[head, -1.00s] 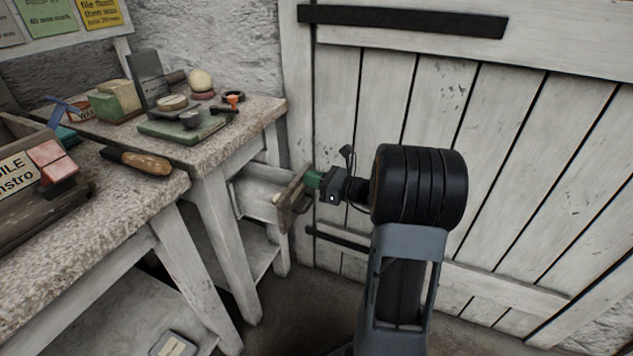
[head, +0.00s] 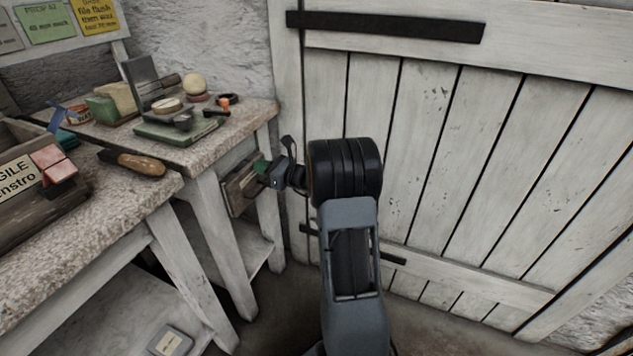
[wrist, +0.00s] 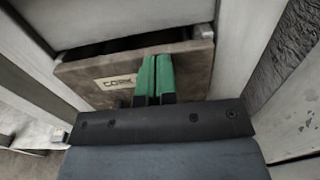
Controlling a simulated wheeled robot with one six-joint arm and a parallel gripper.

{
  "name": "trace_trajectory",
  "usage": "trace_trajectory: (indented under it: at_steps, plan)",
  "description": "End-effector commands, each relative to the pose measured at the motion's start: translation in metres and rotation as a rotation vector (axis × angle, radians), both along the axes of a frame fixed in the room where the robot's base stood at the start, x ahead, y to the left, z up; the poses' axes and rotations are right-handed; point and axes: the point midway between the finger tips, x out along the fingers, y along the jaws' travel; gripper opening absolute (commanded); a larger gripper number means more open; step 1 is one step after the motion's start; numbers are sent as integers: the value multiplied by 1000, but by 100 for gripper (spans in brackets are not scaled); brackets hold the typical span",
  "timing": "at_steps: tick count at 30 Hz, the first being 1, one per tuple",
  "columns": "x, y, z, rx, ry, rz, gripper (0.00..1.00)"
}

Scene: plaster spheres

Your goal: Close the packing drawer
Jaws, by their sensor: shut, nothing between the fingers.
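The packing drawer (head: 238,190) is under the right-hand bench. Its brown wooden front (wrist: 190,72) fills the middle of the wrist view and bears a pale label that seems to read "CORK". A dark gap shows above the front, so the drawer stands slightly out of its opening. My gripper (head: 263,168) is shut and empty, its green fingers (wrist: 156,68) together against or very close to the drawer front. Whether they touch it is hard to tell. The gripper hides part of the front, right of the label.
The bench top (head: 240,112) holds a green plate (head: 175,132), a pale ball (head: 195,84) and other small tools. A wooden-handled tool (head: 140,164) lies on the nearer bench. A white plank door (head: 450,150) stands behind and right of my arm.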

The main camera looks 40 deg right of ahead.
Motion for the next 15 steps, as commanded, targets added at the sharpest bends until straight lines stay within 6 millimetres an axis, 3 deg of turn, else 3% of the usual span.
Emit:
trace_trajectory:
  at_steps: [9,15]
  plan:
    - [4,6,5,1,-10,9,0]
    - [-5,0,5,0,-9,10,0]
